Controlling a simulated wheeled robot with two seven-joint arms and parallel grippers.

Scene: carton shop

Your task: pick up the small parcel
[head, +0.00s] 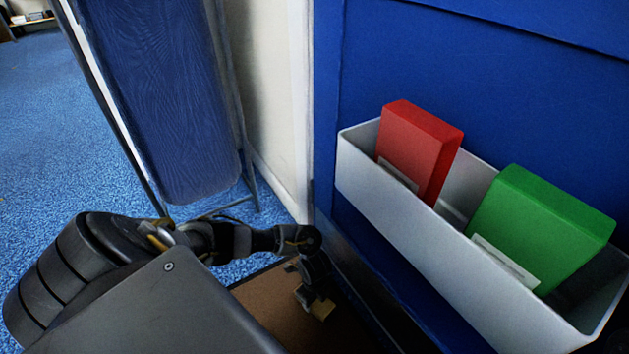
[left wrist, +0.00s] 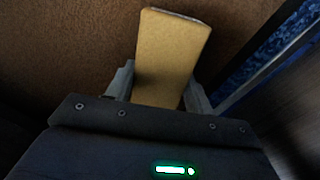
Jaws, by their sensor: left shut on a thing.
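The small parcel is a tan, box-shaped thing (left wrist: 172,55) between the two fingers of my left gripper (left wrist: 158,88) in the left wrist view. The gripper is shut on it, and the parcel's far end sticks out past the fingers. In the head view my left gripper (head: 314,300) is low in the middle, above a brown surface, with a small tan bit of the parcel (head: 322,309) showing at its tip. I cannot tell whether the parcel touches the brown surface. My right gripper is not in view.
A brown board (head: 275,306) lies under the gripper. A white bin (head: 430,238) on a blue panel (head: 480,80) at right holds a red box (head: 418,148) and a green box (head: 540,225). A blue ironing-board-like panel (head: 165,100) stands at left on blue carpet (head: 50,120).

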